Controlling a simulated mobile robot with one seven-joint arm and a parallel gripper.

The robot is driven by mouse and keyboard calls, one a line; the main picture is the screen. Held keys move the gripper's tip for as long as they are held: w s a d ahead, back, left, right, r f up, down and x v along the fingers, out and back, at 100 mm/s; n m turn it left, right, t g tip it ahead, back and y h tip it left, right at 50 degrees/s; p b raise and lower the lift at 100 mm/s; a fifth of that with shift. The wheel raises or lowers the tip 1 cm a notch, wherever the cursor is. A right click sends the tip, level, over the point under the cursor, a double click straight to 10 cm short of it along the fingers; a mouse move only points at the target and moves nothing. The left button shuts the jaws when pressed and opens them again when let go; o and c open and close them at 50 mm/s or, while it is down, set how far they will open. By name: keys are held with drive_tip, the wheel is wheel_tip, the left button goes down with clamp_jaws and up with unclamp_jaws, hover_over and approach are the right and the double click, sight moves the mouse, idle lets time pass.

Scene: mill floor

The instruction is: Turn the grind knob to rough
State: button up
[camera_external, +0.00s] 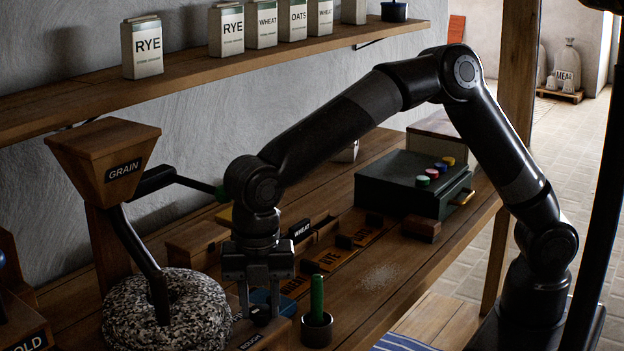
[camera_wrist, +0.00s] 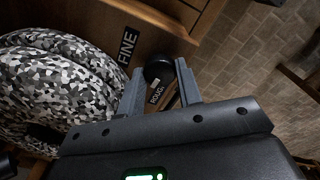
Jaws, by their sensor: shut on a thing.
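The grind knob (camera_wrist: 158,68) is round and black and sits between my fingertips in the wrist view; it also shows dark below my gripper in the external view (camera_external: 261,316). My gripper (camera_wrist: 160,82) is shut on the knob, one finger on each side; it points down in the external view (camera_external: 258,305). A small pale mark shows on the knob's side towards the ROUGH label (camera_wrist: 157,93), which is partly hidden between the fingers. The FINE label (camera_wrist: 127,46) is on the wood to the left. The ROUGH label also shows low in the external view (camera_external: 250,342).
A speckled millstone (camera_external: 185,318) stands left of my gripper, under the wooden grain hopper (camera_external: 108,165). A dark cup with a green handle (camera_external: 317,328) stands close on the right. Wooden labelled blocks and a green box (camera_external: 400,190) lie farther back.

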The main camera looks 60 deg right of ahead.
sight(260, 309)
drive_tip(key=o, duration=1)
drive_tip(key=shift+r, duration=0.15)
wheel_tip(260, 309, up, 11)
drive_tip(key=shift+f, duration=0.2)
